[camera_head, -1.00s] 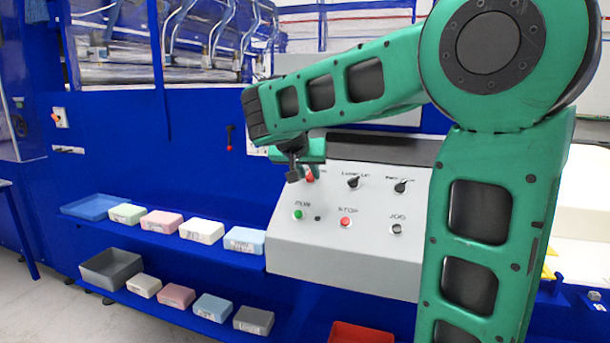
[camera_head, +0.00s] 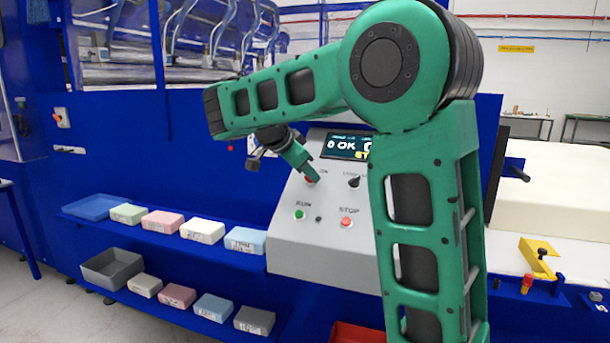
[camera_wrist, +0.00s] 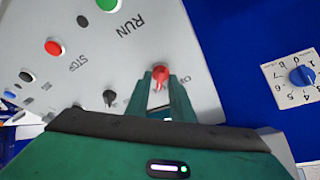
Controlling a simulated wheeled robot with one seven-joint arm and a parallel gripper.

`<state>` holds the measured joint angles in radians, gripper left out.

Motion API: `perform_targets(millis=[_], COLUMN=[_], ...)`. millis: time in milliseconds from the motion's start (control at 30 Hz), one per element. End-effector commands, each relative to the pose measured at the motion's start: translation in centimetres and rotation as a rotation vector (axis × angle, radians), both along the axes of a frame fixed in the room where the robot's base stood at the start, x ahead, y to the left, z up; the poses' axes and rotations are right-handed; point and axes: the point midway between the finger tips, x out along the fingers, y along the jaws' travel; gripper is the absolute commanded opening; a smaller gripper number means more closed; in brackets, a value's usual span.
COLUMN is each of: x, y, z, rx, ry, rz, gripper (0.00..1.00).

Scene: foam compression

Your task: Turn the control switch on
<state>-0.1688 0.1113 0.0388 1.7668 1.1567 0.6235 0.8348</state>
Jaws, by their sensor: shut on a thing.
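The red switch knob (camera_head: 312,182) is at the upper left of the sloped grey control panel (camera_head: 330,245). In the wrist view the red knob (camera_wrist: 160,73) sits between the tips of my two green fingers, with small lettering beside it. My gripper (camera_head: 307,173) is shut on the knob, and it also shows in the wrist view (camera_wrist: 161,84). The display (camera_head: 346,147) at the top of the panel is lit, with white and yellow text. My arm hides the right part of the panel. The knob's exact angle is hard to read.
A green RUN button (camera_head: 299,214), a red STOP button (camera_head: 346,222) and a black selector (camera_head: 352,182) are close by. A blue dial (camera_wrist: 302,76) on a white plate is at the right in the wrist view. Foam blocks (camera_head: 162,221) line the shelves left of the panel.

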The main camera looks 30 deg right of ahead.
Motion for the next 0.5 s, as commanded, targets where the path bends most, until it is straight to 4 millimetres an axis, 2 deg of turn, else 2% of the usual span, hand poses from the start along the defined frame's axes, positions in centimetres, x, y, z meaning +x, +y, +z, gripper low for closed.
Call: perform_targets(millis=[500], x=[0.13], y=[0.32], z=[-0.05], rx=[0.018], ry=[-0.018], rz=[-0.034], gripper=[0.00])
